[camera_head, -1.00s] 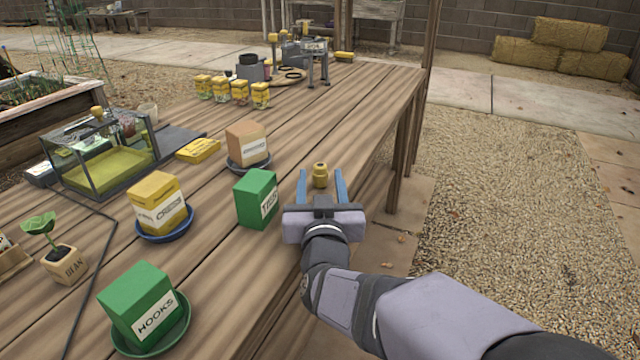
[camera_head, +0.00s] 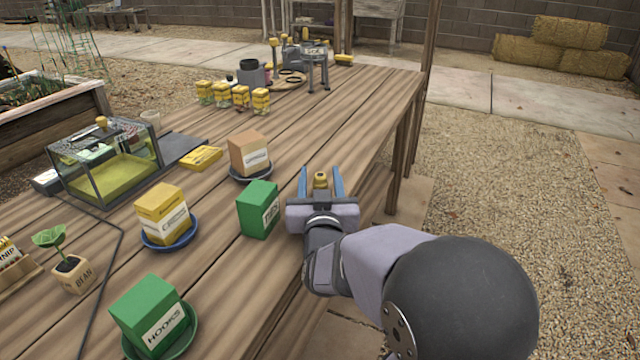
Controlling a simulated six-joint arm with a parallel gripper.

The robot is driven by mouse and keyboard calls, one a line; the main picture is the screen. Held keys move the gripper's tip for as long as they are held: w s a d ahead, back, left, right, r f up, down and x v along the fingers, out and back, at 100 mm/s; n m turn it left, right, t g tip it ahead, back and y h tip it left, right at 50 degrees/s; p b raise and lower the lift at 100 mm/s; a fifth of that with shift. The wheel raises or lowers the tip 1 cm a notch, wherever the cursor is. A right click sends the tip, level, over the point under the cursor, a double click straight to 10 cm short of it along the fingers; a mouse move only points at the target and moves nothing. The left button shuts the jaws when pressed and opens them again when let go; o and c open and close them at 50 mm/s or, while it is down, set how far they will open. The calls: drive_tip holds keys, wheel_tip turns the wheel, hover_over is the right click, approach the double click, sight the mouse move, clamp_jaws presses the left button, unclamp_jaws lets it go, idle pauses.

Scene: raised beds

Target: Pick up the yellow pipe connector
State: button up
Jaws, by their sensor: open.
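The yellow pipe connector (camera_head: 320,180) stands upright on the wooden table near its right edge. My gripper (camera_head: 322,182) is open, with its two blue fingers pointing away from the camera. The connector shows between the fingers, with a small gap visible on each side. Its lower part is hidden behind the gripper's palm.
A green box (camera_head: 259,209) stands close to the left of my gripper. A tan box (camera_head: 248,153), a yellow box (camera_head: 164,213) and a green hooks box (camera_head: 152,312) sit on saucers farther left. Small yellow-lidded jars (camera_head: 241,97) stand farther back.

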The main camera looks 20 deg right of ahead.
sight(321, 175)
clamp_jaws()
drive_tip(key=shift+r, duration=0.1)
wheel_tip(321, 175, up, 10)
drive_tip(key=p, duration=0.3)
idle(0.5)
drive_tip(key=shift+w+d, duration=0.1)
